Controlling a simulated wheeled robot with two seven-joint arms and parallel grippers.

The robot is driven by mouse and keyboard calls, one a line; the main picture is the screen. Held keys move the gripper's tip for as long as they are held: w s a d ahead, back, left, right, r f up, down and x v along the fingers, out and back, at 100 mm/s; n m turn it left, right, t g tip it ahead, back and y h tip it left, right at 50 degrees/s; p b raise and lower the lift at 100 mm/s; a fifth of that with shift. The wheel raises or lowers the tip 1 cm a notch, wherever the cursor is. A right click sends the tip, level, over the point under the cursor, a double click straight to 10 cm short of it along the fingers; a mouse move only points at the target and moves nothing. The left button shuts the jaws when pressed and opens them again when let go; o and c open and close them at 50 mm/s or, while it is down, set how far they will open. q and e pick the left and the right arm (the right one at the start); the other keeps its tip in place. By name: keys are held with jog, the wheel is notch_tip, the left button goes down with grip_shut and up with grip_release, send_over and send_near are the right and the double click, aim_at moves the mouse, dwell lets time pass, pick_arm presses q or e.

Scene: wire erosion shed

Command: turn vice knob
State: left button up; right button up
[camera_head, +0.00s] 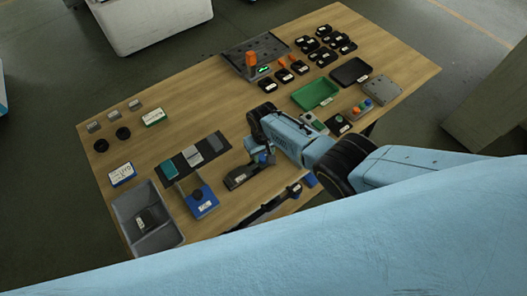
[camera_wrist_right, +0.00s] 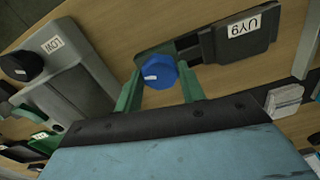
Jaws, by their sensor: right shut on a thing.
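The vice (camera_head: 240,176) is a dark, flat body on the wooden table, near its front edge in the head view. It also shows in the right wrist view (camera_wrist_right: 205,45), with a white label reading about "UY9". Its blue knob (camera_wrist_right: 160,72) has a white mark on its face. My right gripper (camera_head: 264,157) is at the right end of the vice. In the right wrist view its green fingers (camera_wrist_right: 158,92) stand on both sides of the knob, shut on it. The arm hides part of the vice's right side in the head view. My left gripper is not in view.
A green tray (camera_head: 315,93) and small button boxes lie right of my wrist. Bare wood (camera_head: 195,95) shows at the table's middle left.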

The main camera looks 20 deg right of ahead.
jog(key=m, duration=0.4)
jog(key=shift+m, duration=0.3)
jog(key=shift+m+p, duration=0.3)
jog(key=shift+m, duration=1.6)
jog(key=o, duration=1)
jog(key=shift+c, duration=0.2)
